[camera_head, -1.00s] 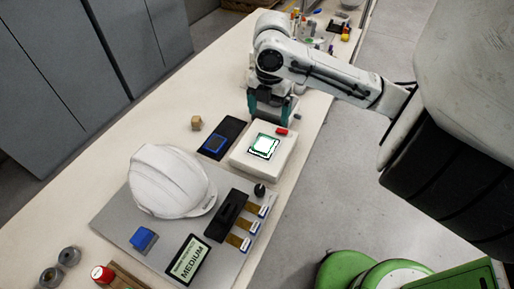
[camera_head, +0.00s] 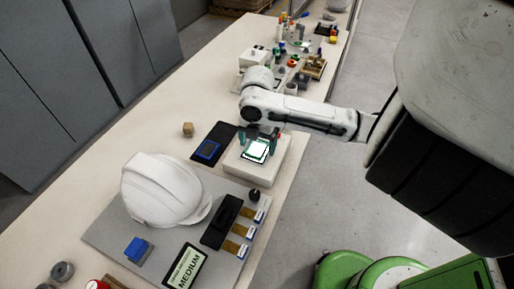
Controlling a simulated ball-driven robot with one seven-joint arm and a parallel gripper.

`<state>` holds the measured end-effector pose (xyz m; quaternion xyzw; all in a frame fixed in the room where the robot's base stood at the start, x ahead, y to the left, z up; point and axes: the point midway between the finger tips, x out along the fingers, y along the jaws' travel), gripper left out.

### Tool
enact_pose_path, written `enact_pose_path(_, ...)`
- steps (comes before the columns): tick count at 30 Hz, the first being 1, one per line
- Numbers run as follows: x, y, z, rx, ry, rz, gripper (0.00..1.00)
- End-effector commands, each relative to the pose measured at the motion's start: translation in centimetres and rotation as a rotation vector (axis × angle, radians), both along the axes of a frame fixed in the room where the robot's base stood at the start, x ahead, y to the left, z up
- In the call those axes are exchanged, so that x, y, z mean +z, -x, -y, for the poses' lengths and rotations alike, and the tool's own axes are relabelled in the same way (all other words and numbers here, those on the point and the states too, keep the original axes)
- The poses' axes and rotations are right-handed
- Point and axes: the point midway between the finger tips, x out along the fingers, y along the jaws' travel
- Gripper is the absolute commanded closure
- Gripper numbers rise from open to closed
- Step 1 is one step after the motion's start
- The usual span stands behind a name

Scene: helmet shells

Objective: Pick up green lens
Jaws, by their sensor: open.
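The green lens (camera_head: 255,151) is a small square with a glowing white face and a green edge. It lies on top of a white box (camera_head: 247,170) on the long table. My gripper (camera_head: 258,143) is open, pointing down, with its dark teal fingers apart at the lens's far edge. I cannot tell whether the fingers touch the lens. Part of the lens's far edge is hidden by the gripper.
Left of the box lies a black tray with a blue square (camera_head: 208,149). A white helmet (camera_head: 163,190) stands on a grey board (camera_head: 108,232) nearer, with a blue block (camera_head: 138,249) and a MEDIUM sign (camera_head: 186,268). Small items crowd the far end.

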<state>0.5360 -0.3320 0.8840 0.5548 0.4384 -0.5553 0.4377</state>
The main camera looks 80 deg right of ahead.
Motion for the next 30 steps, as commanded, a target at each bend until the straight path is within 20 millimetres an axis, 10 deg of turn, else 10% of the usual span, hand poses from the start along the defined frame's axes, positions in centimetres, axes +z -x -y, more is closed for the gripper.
enact_pose_path(8,-0.44,0.00,-0.01,0.000,-0.001,0.000,0.11)
enact_pose_path(30,-0.39,-0.01,-0.01,0.000,0.000,0.000,0.72)
